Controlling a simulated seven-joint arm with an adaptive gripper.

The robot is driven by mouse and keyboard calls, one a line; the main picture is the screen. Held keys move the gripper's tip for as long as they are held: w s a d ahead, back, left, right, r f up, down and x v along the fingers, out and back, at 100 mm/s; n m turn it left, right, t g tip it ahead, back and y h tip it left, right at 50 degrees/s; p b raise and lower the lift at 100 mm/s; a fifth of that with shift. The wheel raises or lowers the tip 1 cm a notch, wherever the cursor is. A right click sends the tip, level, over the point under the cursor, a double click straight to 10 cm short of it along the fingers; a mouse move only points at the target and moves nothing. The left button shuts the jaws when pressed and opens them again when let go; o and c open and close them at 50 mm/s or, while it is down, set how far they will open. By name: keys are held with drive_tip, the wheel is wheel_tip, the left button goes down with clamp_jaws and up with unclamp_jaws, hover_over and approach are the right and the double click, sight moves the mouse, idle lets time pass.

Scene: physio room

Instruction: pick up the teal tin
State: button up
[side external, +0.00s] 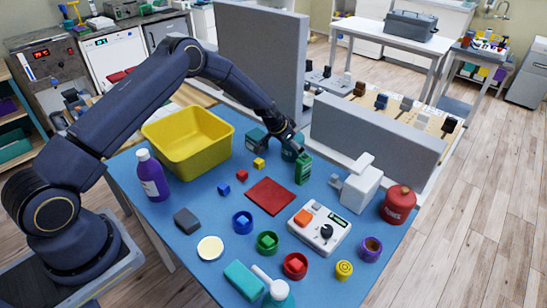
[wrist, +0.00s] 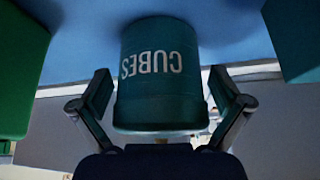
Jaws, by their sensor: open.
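The teal tin (wrist: 160,75) is marked CUBES, and the lettering is upside down in the wrist view. It stands between the two spread fingers of my gripper (wrist: 160,95), with a finger to either side and a visible gap on the left. In the side external view the tin (side external: 289,154) is mostly hidden behind my gripper (side external: 293,143) and a green box, at the far side of the blue table. My gripper is open and not closed on the tin.
A green box (side external: 304,169) stands close on one side of the tin, and a dark teal box (side external: 257,140) on the other. A grey panel (side external: 375,140) rises behind. A yellow bin (side external: 188,150) and a red mat (side external: 270,195) lie nearer.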

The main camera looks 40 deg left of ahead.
drive_tip(key=c, duration=1.1)
drive_tip(key=shift+c, duration=0.5)
drive_tip(key=shift+r, duration=0.2)
